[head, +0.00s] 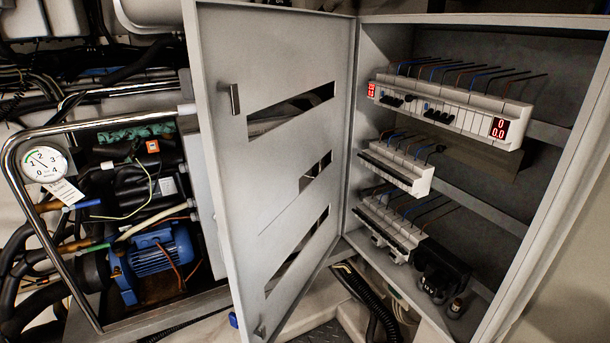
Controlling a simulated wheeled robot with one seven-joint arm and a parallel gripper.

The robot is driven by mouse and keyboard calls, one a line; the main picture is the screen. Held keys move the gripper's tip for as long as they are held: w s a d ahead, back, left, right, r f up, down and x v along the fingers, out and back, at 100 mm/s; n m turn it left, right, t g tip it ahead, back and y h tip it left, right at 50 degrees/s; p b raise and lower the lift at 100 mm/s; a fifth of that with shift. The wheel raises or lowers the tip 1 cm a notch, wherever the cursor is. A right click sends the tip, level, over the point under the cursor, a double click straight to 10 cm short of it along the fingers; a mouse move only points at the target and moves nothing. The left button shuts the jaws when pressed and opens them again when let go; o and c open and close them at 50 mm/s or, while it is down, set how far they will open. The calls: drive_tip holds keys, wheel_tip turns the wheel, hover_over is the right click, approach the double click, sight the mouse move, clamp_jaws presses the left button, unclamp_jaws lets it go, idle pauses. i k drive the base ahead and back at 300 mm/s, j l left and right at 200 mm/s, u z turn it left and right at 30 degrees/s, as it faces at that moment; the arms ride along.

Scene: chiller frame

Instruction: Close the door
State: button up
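The grey metal door (270,175) of the electrical cabinet (375,75) stands open in the head view. It is joined along the cabinet's left side and swings out to the left and toward me. Its face has several slanted slots. A small metal handle (234,99) sits near its free edge at the top, and a small latch (260,328) sits near the bottom. The cabinet's inside is exposed, with rows of breakers and wires. My gripper is not in view.
An upper breaker row (450,115) with red displays and lower rows (398,168) fill the cabinet. Left of the door are a metal tube frame (60,130), a pressure gauge (44,164) and a blue motor (158,252). Black hoses (365,295) lie below the cabinet.

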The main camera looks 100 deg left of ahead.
sight(273, 55)
drive_tip(key=k+u, duration=0.1)
drive_tip(key=u, duration=0.35)
drive_tip(key=j+u, duration=0.1)
drive_tip(key=u, duration=0.3)
drive_tip(key=k+j+u, duration=0.1)
drive_tip(key=u, duration=0.35)
drive_tip(key=k+j+u, duration=0.1)
drive_tip(key=u, duration=0.3)
drive_tip(key=k+j+u, duration=0.1)
drive_tip(key=j+u, duration=0.15)
drive_tip(key=j, duration=0.15)
drive_tip(key=k+j+u, duration=0.2)
drive_tip(key=j, duration=0.25)
drive_tip(key=j+u, duration=0.25)
drive_tip(key=j, duration=0.15)
drive_tip(key=k+j, duration=0.1)
drive_tip(key=j, duration=0.7)
drive_tip(key=k+l+u, duration=0.25)
drive_tip(key=k, duration=0.25)
drive_tip(key=i, duration=0.5)
